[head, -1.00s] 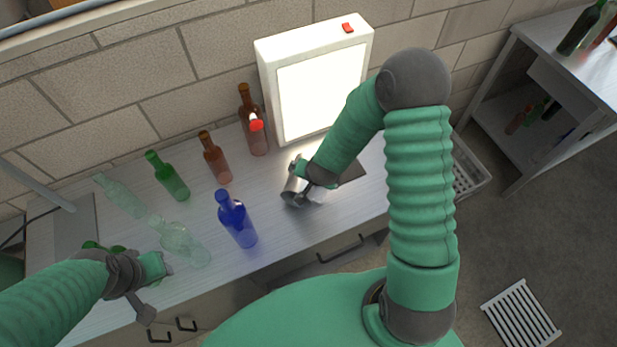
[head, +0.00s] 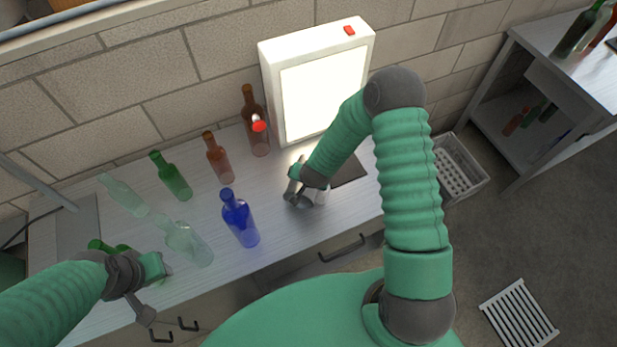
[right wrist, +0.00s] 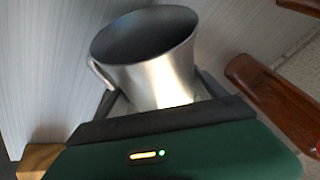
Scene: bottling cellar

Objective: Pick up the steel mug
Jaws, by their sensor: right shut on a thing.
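The steel mug (right wrist: 150,58) is a grey metal cup with a handle on its left side in the right wrist view. It sits between the two fingers of my right gripper (right wrist: 160,95), its open rim facing away from the palm. In the head view my right gripper (head: 299,197) is low over the bench in front of the light box, and the mug is mostly hidden by the hand. I cannot tell whether the mug touches the bench. My left gripper (head: 150,292) is at the bench's left front, apart from the mug; its jaws are unclear.
A blue bottle (head: 240,220) stands left of my right gripper. A lit light box (head: 322,95) stands behind. A grey crate (head: 462,172) is right of the bench.

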